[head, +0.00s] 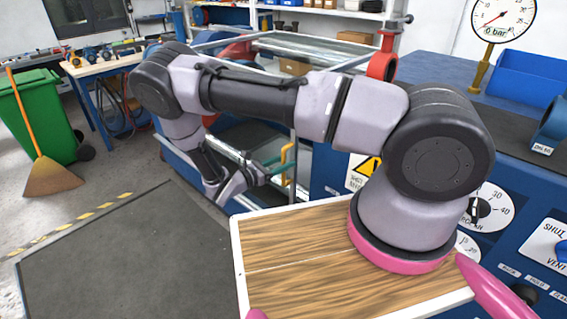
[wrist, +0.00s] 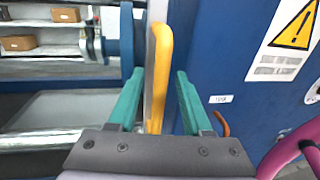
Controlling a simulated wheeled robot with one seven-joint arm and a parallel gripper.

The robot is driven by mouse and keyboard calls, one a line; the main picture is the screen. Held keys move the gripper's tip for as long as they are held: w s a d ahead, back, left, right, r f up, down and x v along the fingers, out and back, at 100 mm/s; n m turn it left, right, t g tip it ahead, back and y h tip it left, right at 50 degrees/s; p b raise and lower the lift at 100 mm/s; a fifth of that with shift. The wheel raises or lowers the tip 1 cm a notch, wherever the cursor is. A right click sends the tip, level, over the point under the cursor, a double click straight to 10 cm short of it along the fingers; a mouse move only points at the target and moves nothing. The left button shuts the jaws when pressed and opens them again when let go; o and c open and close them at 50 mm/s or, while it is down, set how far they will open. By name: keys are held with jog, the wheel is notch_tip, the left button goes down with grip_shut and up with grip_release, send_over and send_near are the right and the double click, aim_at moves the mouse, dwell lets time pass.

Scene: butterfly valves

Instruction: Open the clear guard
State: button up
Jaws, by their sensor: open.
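The clear guard (head: 268,160) is a see-through panel in a grey frame on the blue test stand, partly hidden by my arm in the head view. Its upright yellow handle (head: 289,166) is at its right edge. In the wrist view the yellow handle (wrist: 158,78) stands upright between the two teal fingers of my gripper (wrist: 159,100). The fingers are apart, with a gap visible on both sides of the handle. In the head view my gripper (head: 277,161) is small and close to the handle.
The blue control panel (wrist: 215,65) with a warning sign (wrist: 298,28) stands close right of my gripper. An orange-brown hook (wrist: 221,123) sticks out low on its side. A red flanged pipe (head: 384,62) rises behind my arm.

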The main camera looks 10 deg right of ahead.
grip_shut()
dwell(1.3)
